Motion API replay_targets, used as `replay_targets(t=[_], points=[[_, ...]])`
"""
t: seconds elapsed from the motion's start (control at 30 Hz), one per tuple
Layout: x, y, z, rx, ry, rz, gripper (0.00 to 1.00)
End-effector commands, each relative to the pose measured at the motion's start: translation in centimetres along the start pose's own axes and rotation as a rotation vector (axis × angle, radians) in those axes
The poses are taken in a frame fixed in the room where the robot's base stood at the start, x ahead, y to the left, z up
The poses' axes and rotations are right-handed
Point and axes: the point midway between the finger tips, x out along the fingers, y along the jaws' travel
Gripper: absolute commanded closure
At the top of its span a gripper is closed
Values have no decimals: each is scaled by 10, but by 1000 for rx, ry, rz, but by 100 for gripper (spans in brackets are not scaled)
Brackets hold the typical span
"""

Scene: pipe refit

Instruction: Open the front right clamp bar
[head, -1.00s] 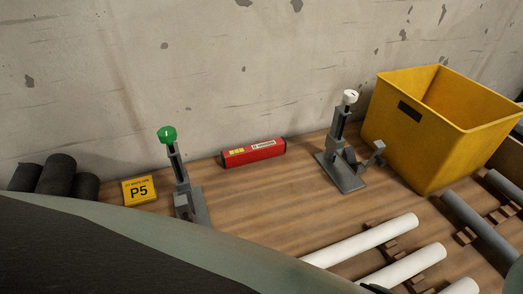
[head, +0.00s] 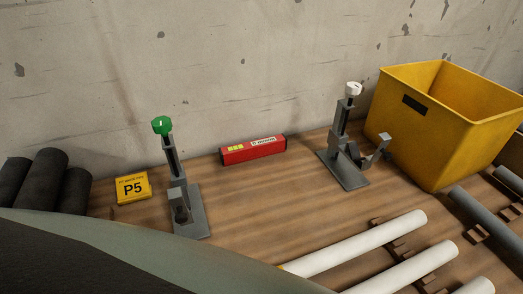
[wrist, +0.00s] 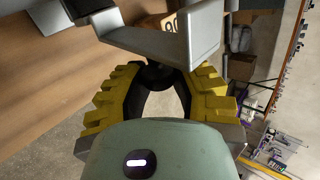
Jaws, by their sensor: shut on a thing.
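In the wrist view my gripper (wrist: 160,75) has its yellow padded fingers closed in. A dark rounded end sits between the fingertips, at the lower edge of a grey clamp bar (wrist: 150,45). I take this to be the front right clamp bar; the exact contact is partly hidden. The head view does not show my gripper; my arm covers its lower left. Two other grey clamp stands show in the head view: a green-knobbed stand (head: 188,212) at left and a white-knobbed stand (head: 343,172) at right, its bar swung out to the right.
The wooden bench (head: 262,218) holds a red box (head: 252,150), a yellow P5 sign (head: 132,188), black rolls (head: 42,180) and a yellow bin (head: 425,140). White pipes (head: 365,242) and grey pipes (head: 480,222) lie at lower right. Bare wood lies between the stands.

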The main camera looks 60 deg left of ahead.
Motion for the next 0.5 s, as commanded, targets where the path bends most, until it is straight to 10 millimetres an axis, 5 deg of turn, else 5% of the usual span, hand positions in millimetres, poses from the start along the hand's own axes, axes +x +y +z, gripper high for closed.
replay_targets(t=[0.3,0.33,0.5], points=[[0,1,-1,1,2,1,100],[0,1,-1,1,1,1,71],[0,1,0,1,1,1,53]])
